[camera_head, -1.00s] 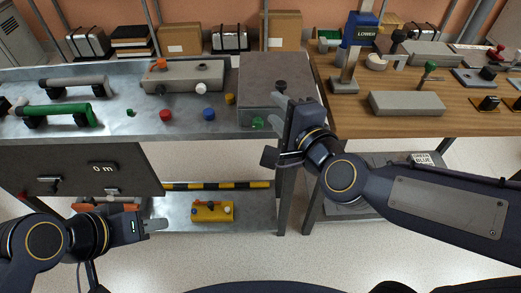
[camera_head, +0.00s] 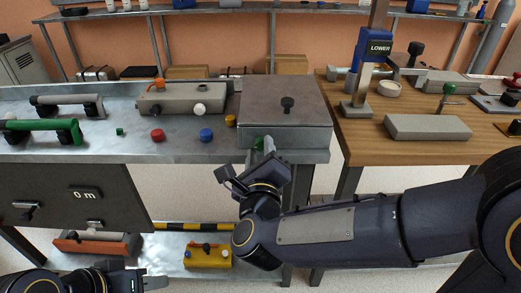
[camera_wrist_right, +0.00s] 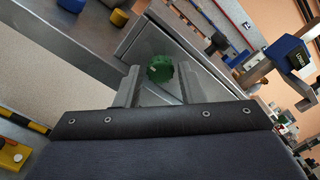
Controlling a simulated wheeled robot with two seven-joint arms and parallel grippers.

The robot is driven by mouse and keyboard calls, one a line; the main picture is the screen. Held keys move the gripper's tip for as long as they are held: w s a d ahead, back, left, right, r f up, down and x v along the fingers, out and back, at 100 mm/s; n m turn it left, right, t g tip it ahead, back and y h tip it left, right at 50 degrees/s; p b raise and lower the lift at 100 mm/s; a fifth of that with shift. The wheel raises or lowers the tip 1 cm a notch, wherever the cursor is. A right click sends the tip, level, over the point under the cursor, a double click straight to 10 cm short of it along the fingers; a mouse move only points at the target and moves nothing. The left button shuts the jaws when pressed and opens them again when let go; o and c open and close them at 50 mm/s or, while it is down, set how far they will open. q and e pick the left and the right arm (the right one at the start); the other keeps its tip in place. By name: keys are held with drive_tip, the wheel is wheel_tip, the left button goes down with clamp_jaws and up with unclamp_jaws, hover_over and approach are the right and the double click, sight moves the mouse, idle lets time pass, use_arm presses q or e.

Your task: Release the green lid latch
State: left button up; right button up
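The green lid latch (camera_head: 258,142) is a small green knob on the front of a grey metal box (camera_head: 315,137) with a black knob on its lid. The lid is down. My right gripper (camera_head: 264,150) is at the box's front, fingers pointing at the latch and partly covering it. In the right wrist view the green latch (camera_wrist_right: 160,69) shows between the tips of the two spread fingers, with gaps on both sides; whether they touch it I cannot tell. My left gripper (camera_head: 150,282) is low at the bottom left, away from the box; its opening is unclear.
On the metal bench left of the box are a grey block with knobs (camera_head: 182,100), red (camera_head: 157,135), blue (camera_head: 206,134) and yellow (camera_head: 230,120) caps, and a green handle (camera_head: 40,128). A wooden table (camera_head: 350,150) stands to the right. A yellow block (camera_head: 207,256) lies on the lower shelf.

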drive_tip(key=shift+w, duration=0.55)
drive_tip(key=shift+c, duration=0.2)
drive_tip(key=c, duration=0.6)
drive_tip(key=shift+c, duration=0.2)
